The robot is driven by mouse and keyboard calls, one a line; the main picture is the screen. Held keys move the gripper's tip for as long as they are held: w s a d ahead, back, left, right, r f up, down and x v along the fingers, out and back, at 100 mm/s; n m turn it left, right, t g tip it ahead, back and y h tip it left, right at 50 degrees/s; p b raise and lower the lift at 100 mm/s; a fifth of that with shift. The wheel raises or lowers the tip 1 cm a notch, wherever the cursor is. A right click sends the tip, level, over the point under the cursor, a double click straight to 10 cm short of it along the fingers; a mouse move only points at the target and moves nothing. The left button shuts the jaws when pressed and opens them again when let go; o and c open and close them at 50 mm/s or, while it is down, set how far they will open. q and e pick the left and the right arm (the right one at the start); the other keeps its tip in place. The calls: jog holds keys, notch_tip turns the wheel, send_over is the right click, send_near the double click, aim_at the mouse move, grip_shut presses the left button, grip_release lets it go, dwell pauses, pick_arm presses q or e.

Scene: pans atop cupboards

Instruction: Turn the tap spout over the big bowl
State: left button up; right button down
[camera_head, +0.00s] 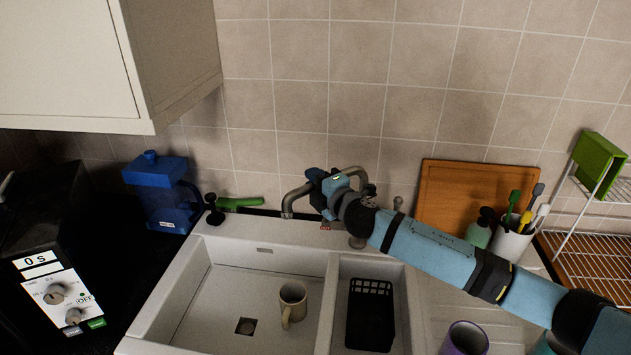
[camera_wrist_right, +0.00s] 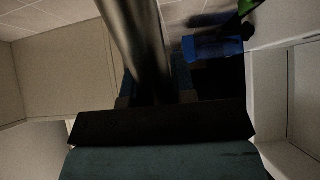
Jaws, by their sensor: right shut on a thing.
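The metal tap spout (camera_head: 291,197) shows in the head view behind the sink, its free end bent down to the left of my right gripper (camera_head: 318,187). My right gripper is shut on the spout, and hides part of it. In the right wrist view the spout is a thick grey tube (camera_wrist_right: 140,45) running down between the fingers (camera_wrist_right: 155,92). The big bowl (camera_head: 215,310) is the left basin of the white sink, with a beige mug (camera_head: 292,301) in it. In the picture the spout's end appears above the sink's back edge, toward the big bowl's side. My left gripper is out of view.
The small right basin (camera_head: 407,325) holds a black rack (camera_head: 370,316). A blue jug (camera_head: 163,195) and a green-handled brush (camera_head: 238,202) are left of the tap. A cutting board (camera_head: 450,190), soap bottle (camera_head: 479,231) and brush cup (camera_head: 510,243) are right. A cupboard (camera_head: 175,60) overhangs upper left.

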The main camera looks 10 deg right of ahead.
jog(key=c, duration=0.9)
grip_release()
jog(key=shift+c, duration=0.2)
jog(key=shift+s+d+f, duration=0.1)
jog(key=shift+s+d, duration=0.15)
jog(key=shift+s, duration=0.2)
jog(key=b+v, duration=0.2)
jog(key=v, duration=1)
jog(key=shift+s+d, duration=0.2)
jog(key=shift+s, duration=0.1)
